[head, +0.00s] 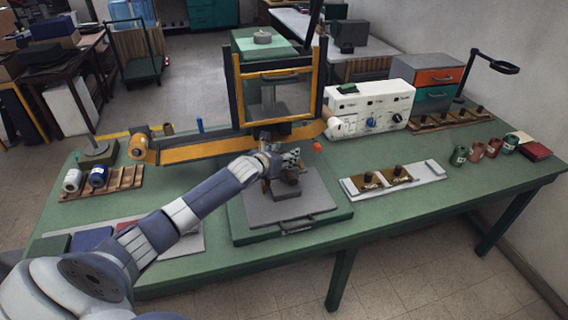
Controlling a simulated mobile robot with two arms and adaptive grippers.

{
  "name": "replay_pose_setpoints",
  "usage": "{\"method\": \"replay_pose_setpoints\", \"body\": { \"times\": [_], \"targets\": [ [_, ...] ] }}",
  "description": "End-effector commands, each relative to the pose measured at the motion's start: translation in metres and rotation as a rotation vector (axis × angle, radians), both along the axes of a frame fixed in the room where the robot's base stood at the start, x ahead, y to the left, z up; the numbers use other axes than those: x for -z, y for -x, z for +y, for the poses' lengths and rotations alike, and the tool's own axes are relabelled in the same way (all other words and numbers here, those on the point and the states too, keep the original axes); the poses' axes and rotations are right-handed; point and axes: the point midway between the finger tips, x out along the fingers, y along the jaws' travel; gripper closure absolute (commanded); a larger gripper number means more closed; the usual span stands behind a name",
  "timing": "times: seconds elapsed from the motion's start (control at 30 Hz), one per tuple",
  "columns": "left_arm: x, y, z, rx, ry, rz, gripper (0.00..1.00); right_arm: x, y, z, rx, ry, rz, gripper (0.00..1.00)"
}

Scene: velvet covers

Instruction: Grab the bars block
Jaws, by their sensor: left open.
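My left arm reaches in from the lower left. My left gripper (292,160) is open over the grey bed of the press, just above and behind a dark-knobbed block (286,191) lying on that bed. I cannot tell whether the fingers touch the knob. Two brown blocks with dark knobs, one of them nearer (369,187) and one farther right (398,178), sit on a pale tray (430,175) to the right. No pattern on any block is readable, so I cannot tell which is the bars block. My right gripper is out of view.
The press frame (322,90) with its yellow bar stands behind the bed. A white control box (372,106) stands to its right. A wooden rack (428,125) of knobbed pieces and several small jars (478,150) are farther right. The green table's front right is clear.

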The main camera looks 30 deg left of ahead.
Motion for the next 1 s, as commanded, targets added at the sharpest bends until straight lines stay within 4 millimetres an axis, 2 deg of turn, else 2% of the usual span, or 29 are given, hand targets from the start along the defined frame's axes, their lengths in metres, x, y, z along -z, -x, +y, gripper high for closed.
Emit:
{"method": "replay_pose_setpoints", "body": {
  "times": [0.07,0.27,0.67,0.77,1.0],
  "targets": [
    [0.0,0.0,0.0,0.0,0.0,0.0,0.53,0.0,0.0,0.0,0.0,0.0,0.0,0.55],
    [0.0,0.0,0.0,0.0,0.0,0.001,0.99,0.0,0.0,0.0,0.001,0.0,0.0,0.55],
    [-0.007,-0.001,0.001,0.001,-0.002,-0.005,1.0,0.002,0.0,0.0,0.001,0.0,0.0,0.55],
    [-0.02,-0.001,0.001,0.002,-0.004,-0.007,1.0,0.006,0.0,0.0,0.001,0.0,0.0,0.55],
    [-0.068,-0.001,0.001,0.001,-0.005,-0.009,1.0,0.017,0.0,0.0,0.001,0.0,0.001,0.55]
  ]
}}
